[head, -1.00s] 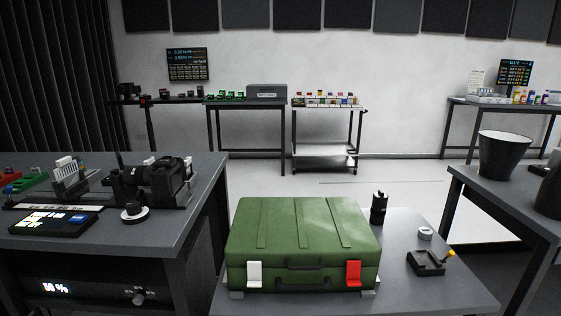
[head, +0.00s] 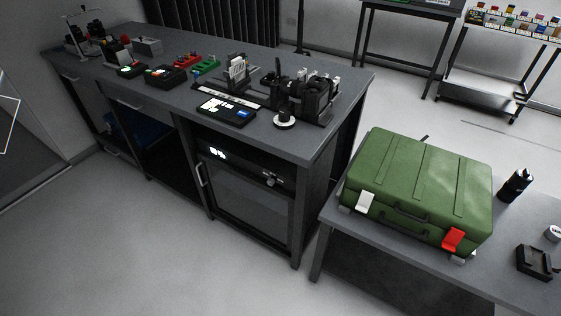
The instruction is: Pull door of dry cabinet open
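The dry cabinet (head: 293,200) is built into the right end of the long grey workbench. Its dark glass door (head: 243,206) looks shut. A light vertical handle (head: 200,175) is on the door's left edge. Above the door is a black panel (head: 240,163) with a small lit readout and a knob; the readout is too small to read. My gripper is not in view.
A green case (head: 425,185) lies on a low grey table (head: 350,238) right of the cabinet. The bench top (head: 345,85) carries camera gear and small trays. An open bay (head: 145,140) is left of the cabinet. The floor (head: 150,240) before the door is clear.

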